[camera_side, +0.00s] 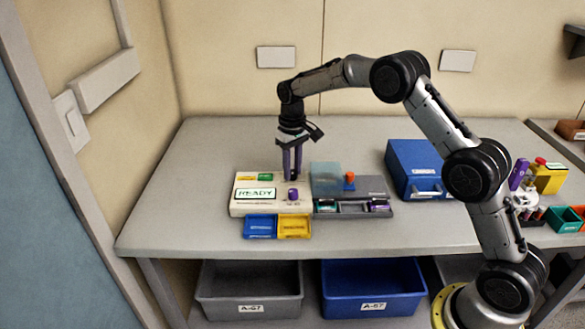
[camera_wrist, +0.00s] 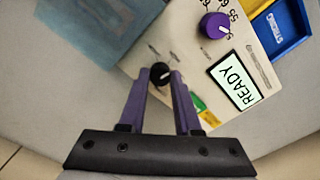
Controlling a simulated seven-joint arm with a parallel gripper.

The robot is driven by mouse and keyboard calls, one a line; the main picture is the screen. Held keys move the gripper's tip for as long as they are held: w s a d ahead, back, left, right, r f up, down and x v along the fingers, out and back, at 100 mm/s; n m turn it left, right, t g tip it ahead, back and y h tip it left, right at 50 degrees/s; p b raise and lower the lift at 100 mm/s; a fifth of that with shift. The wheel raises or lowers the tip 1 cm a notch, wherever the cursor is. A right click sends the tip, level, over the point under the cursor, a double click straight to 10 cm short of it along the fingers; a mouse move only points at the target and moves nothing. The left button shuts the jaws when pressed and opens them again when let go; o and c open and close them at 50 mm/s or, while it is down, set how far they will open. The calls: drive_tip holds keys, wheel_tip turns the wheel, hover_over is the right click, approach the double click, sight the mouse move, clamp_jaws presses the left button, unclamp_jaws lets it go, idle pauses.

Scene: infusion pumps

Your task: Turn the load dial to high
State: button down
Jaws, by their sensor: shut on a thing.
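The cream pump panel (camera_side: 238,207) lies on the table with a lit screen (camera_side: 255,193) reading READY, also seen in the wrist view (camera_wrist: 236,80). My gripper (camera_side: 291,178) points straight down over its back right part. In the wrist view my purple fingers (camera_wrist: 161,78) are shut on a small black dial (camera_wrist: 160,72) with a white pointer line. Faint marks beside this dial are too small to read, so I cannot read its setting. A separate purple dial (camera_wrist: 214,26) with printed numbers stands apart on the panel, also in the side view (camera_side: 293,194).
Blue (camera_side: 260,226) and yellow (camera_side: 294,227) bins sit at the panel's front. A grey unit (camera_side: 374,187) with a translucent blue cover (camera_side: 325,176) and an orange knob (camera_side: 349,180) stands close on the right. A blue case (camera_side: 412,162) is beyond it. The table's left is clear.

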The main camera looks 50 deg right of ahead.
sight(292, 172)
drive_tip(key=shift+n, duration=1)
drive_tip(key=c, duration=0.6)
unclamp_jaws()
wheel_tip(292, 172, up, 14)
